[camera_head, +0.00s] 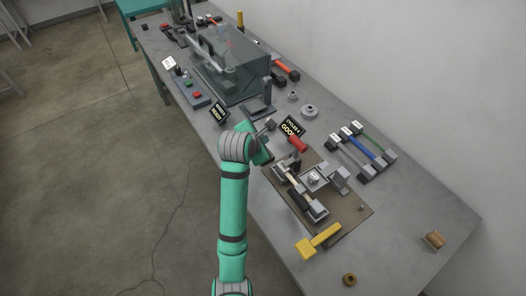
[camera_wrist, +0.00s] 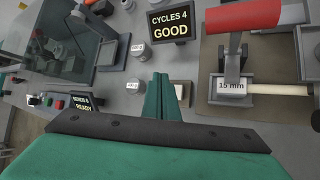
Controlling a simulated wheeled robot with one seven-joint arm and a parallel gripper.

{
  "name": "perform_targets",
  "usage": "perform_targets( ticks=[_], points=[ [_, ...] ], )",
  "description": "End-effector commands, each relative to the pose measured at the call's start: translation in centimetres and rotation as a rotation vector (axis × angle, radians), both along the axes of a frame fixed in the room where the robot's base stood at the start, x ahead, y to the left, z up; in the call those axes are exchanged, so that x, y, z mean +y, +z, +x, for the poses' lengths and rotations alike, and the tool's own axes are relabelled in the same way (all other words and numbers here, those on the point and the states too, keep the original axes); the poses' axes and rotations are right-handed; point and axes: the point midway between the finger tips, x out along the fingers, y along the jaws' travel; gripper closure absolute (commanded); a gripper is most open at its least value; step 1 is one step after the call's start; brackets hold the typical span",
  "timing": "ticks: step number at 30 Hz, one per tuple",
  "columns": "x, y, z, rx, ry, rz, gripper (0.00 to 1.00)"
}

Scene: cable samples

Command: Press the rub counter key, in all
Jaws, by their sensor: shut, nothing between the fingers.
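A black display reading "CYCLES 4 GOOD" (camera_head: 291,129) stands on the bench by the rig board, just ahead of my gripper. It also shows at the top middle of the wrist view (camera_wrist: 170,23). My gripper (camera_wrist: 166,88) is shut and empty, over the bench below that display. In the wrist view a small pale tan patch (camera_wrist: 184,94) shows just right of the fingertips, partly hidden by them. I cannot tell whether it is the rub counter key, and no labelled key is visible. I cannot tell whether the fingertips touch anything.
A brown rig board (camera_head: 355,212) with a red-handled clamp lies right of my gripper. Another display reads "BENDS 0 READY" (camera_wrist: 70,102). A button box (camera_head: 193,89), a clear-covered machine (camera_head: 225,65), metal weights (camera_head: 309,111) and coloured cable samples (camera_head: 361,149) stand around.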

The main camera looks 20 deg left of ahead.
Motion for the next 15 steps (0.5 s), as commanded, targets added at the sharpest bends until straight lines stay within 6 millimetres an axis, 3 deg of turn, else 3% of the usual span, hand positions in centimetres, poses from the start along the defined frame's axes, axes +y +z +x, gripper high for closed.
perform_targets(
  ticks=[6,15],
  points=[
    [0.1,-2.5,0.0,0.001,0.003,-0.002,1.0],
    [0.0,-3.9,0.0,0.0,0.001,-0.001,1.0]
  ],
)
